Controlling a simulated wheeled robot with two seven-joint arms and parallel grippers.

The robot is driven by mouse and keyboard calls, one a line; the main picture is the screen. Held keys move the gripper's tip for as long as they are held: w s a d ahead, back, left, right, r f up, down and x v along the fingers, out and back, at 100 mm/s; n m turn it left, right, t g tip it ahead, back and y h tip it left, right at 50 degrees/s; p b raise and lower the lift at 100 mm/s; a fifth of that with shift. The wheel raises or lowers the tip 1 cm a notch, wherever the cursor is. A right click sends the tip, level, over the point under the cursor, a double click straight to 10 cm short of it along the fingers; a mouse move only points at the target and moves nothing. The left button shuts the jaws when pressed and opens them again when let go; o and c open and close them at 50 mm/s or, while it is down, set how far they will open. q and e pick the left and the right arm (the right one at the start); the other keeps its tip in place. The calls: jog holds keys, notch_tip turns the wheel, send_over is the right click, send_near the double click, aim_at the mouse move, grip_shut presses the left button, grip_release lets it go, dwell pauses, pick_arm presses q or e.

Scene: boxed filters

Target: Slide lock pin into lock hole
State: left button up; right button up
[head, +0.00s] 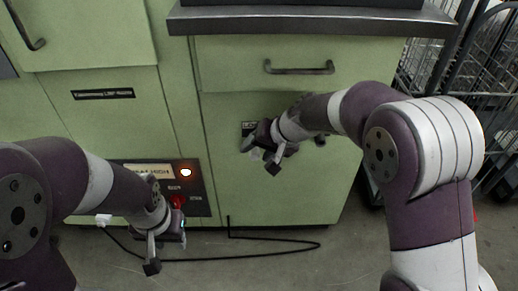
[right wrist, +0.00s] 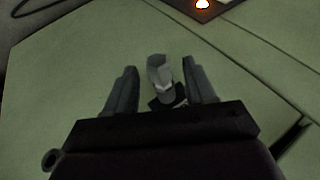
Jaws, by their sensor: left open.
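I cannot make out a lock hole. My left gripper (head: 163,250) is open and empty, low in front of the cabinet, near the red switch (head: 177,202).
The green cabinet has a drawer with a dark handle (head: 299,70) under a grey worktop (head: 310,20). A control panel (head: 197,190) with a lit lamp (head: 186,172) is at lower left. A black cable (head: 270,256) lies on the floor. Wire racks (head: 430,65) stand at right.

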jog(key=p+v, duration=0.5)
jog(key=v, duration=0.7)
jog(key=shift+d+r, duration=0.15)
jog(key=shift+r, duration=0.15)
